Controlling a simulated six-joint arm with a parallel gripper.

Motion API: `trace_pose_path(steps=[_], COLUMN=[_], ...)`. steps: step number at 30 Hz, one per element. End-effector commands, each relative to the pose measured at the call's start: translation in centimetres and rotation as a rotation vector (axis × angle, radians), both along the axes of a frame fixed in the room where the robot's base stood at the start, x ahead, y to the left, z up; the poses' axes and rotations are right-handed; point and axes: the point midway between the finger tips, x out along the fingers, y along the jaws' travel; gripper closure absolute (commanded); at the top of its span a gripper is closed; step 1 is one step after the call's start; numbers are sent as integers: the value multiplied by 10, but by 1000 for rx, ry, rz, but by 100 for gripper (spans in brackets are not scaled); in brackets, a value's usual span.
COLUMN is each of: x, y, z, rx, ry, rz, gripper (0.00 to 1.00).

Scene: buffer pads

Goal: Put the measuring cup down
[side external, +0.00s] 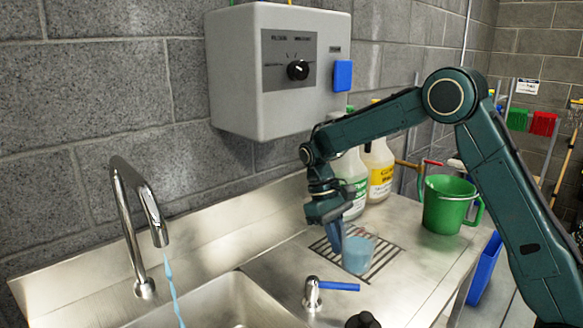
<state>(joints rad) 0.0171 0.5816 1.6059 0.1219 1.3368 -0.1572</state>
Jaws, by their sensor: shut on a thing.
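The measuring cup (358,256) is a small translucent blue cup. It is upright over the dark slotted drain grate (386,262) in the steel counter. I cannot tell whether its base touches the grate. My gripper (337,236) points down at the cup's left side and is shut on it, at what looks like its handle. The fingertips are small here and partly merge with the cup's blue.
A sink (225,300) with a running faucet (140,215) lies to the left. A blue-handled valve (314,293) stands in front. Behind are bottles (378,168); a green bucket (447,205) stands right. A grey dispenser box (275,75) hangs above.

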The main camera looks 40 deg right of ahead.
Motion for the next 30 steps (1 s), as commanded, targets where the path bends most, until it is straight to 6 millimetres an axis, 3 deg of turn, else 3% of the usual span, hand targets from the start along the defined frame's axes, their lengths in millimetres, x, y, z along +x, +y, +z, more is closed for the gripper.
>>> trace_pose_path(steps=[18,30], x=[-30,-56], y=[-69,-97], z=[50,77], rx=[-14,1], ry=[1,9], rz=[89,129], gripper=[100,100])
